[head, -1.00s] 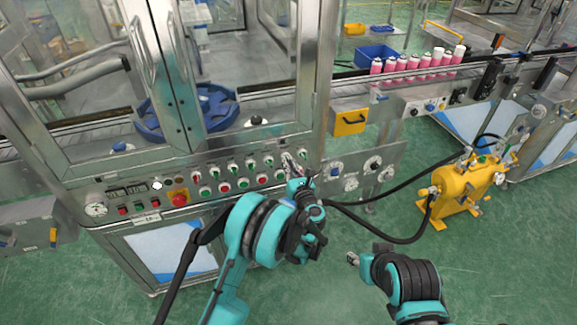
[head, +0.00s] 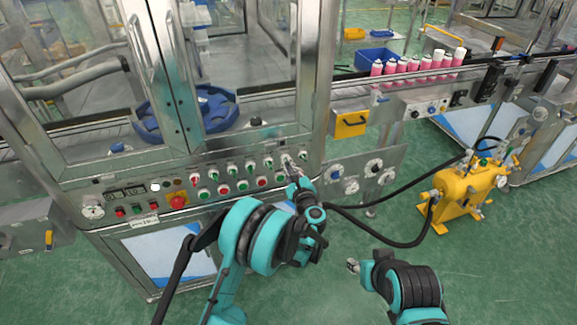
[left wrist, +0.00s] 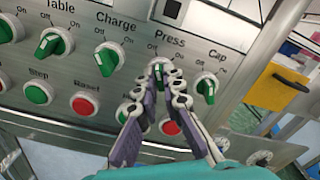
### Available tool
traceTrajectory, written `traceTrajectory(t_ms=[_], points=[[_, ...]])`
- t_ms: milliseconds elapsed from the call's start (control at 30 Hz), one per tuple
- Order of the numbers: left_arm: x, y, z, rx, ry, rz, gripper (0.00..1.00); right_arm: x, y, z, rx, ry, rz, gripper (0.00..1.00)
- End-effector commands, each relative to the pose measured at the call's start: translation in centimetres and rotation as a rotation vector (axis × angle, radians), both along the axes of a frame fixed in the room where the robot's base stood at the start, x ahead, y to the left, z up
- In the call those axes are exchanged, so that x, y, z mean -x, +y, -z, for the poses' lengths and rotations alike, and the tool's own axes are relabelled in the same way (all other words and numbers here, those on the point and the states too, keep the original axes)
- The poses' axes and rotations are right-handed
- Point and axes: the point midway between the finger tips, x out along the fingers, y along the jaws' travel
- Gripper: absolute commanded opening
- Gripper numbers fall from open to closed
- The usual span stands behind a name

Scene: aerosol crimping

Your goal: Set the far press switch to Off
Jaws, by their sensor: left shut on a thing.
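The switch under the "Press" label shows in the left wrist view (left wrist: 159,67), on the metal panel between the "Charge" switch (left wrist: 108,58) and the "Cap" switch (left wrist: 207,85). My left gripper (left wrist: 162,79) is shut on its knob. The fingers hide most of the knob, so I cannot tell its setting. In the head view my left gripper (head: 289,166) reaches the right end of the upper switch row. My right gripper (head: 352,266) hangs over the floor, away from the panel; its finger opening is too small to tell.
Green and red buttons (left wrist: 85,104) lie just below the switches. A red emergency button (head: 178,202) is further left. A yellow tank (head: 455,195) with black hoses stands at the right. Pink cans (head: 412,65) line the conveyor. The green floor between is open.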

Motion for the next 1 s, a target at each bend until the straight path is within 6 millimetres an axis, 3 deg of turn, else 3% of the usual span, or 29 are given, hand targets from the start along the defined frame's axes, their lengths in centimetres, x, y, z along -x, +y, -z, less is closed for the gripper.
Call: traceTrajectory(t_ms=[467, 500, 567, 867, 1000], points=[[0.0, 0.0, 0.0, 0.014, -0.005, 0.0, 0.0, 0.0, 0.0, 0.0, 0.0, 0.0, 0.0, 0.41], [0.0, 0.0, 0.0, 0.014, -0.005, 0.0, 0.15, 0.0, 0.0, 0.0, 0.0, 0.0, 0.0, 0.41], [0.0, 0.0, 0.0, 0.014, -0.005, 0.0, 0.28, 0.0, 0.0, 0.0, 0.0, 0.0, 0.0, 0.41], [0.1, 0.0, 0.0, 0.013, -0.004, 0.0, 0.28, 0.0, 0.0, 0.0, 0.0, 0.0, 0.0, 0.41], [1.2, -0.5, 0.0, 0.012, -0.004, 0.002, 0.28, 0.0, 0.0, 0.0, 0.0, 0.0, 0.0, 0.41]])
